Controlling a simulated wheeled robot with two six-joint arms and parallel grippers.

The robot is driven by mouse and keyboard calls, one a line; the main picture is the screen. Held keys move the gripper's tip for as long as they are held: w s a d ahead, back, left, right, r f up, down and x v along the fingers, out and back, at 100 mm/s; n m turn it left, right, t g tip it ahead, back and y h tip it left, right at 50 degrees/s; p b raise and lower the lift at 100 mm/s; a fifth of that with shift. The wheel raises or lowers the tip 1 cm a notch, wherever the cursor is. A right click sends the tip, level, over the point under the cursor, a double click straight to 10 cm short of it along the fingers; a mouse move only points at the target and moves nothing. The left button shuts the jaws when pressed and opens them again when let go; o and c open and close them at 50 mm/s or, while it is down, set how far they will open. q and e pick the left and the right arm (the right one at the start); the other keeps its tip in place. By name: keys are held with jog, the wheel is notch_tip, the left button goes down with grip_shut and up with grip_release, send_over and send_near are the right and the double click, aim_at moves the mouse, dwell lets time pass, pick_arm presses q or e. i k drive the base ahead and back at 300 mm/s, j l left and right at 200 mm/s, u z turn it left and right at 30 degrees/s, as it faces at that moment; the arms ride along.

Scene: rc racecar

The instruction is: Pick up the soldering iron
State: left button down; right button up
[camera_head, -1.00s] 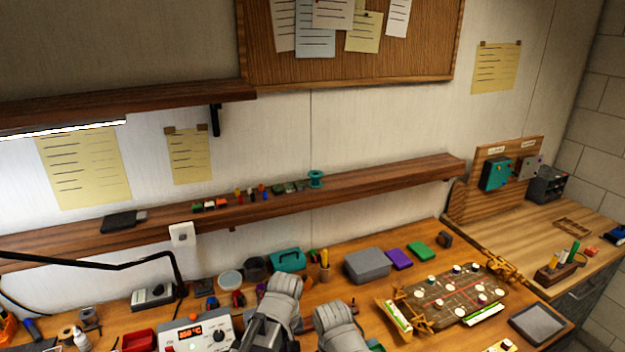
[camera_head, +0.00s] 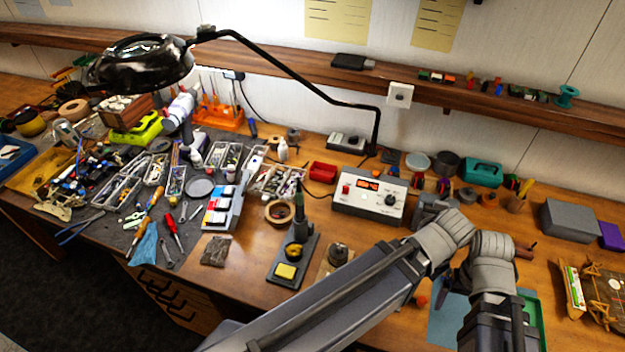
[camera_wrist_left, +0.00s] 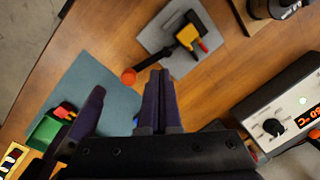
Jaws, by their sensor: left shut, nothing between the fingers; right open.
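The soldering iron (camera_head: 299,207), with a dark green handle, stands upright in its stand (camera_head: 283,278) beside a yellow sponge. My left gripper (camera_wrist_left: 160,76) is shut and empty above the bench in the left wrist view, near an orange knob (camera_wrist_left: 128,77). Its fingers are hidden behind my arm in the head view. My right gripper (camera_head: 495,325) is open at the bottom of the head view, right of the iron. Its fingertips do not show clearly.
The soldering station (camera_head: 369,203) with a red display stands behind my arm; it also shows in the wrist view (camera_wrist_left: 285,112). A dark canister (camera_head: 338,254) stands right of the stand. A magnifier lamp (camera_head: 143,62) hangs over a cluttered mat (camera_head: 112,232). A blue mat (camera_head: 447,322) lies near my grippers.

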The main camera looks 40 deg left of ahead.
aim_at(299, 216)
jog(key=k+u, duration=0.1)
jog(key=u, duration=0.25)
jog(key=k+j+u, duration=0.1)
jog(key=u, duration=0.3)
jog(key=k+j+u, duration=0.1)
jog(key=u, duration=0.25)
jog(key=i+j+z, duration=0.1)
jog(key=j+z, duration=0.2)
jog(key=z, duration=0.2)
jog(key=i+l+u, duration=0.1)
jog(key=u, duration=0.4)
jog(key=i, duration=0.05)
